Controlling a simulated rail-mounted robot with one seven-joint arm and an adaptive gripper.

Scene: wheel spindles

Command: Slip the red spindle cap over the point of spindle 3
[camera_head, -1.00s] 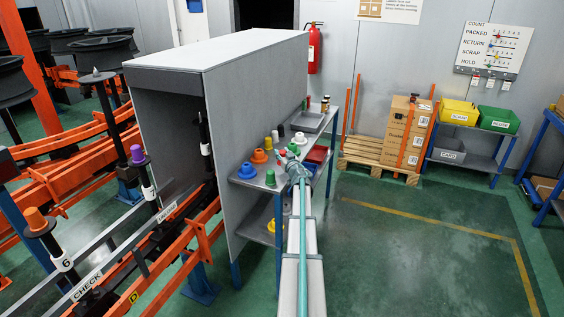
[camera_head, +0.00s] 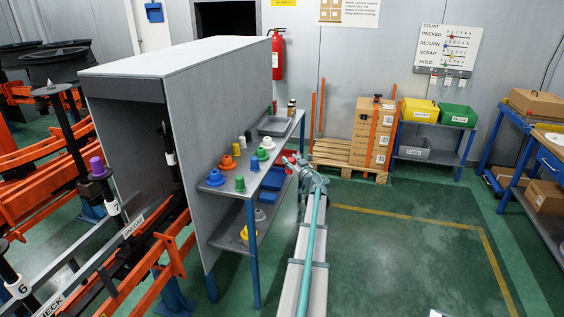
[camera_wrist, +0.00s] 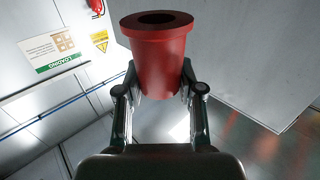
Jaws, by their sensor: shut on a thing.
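The red spindle cap (camera_wrist: 158,62) is a flanged cup, held with its wide rim and dark opening facing up in the wrist view. My gripper (camera_wrist: 160,91) is shut on its sides. In the head view my gripper (camera_head: 298,164) is small, beside the right edge of the parts bench.
The grey enclosure (camera_head: 215,110) stands between my gripper and the spindles. The bench (camera_head: 212,190) carries several coloured caps and a grey tray (camera_head: 274,127). Orange rails (camera_head: 150,262) run under the spindles.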

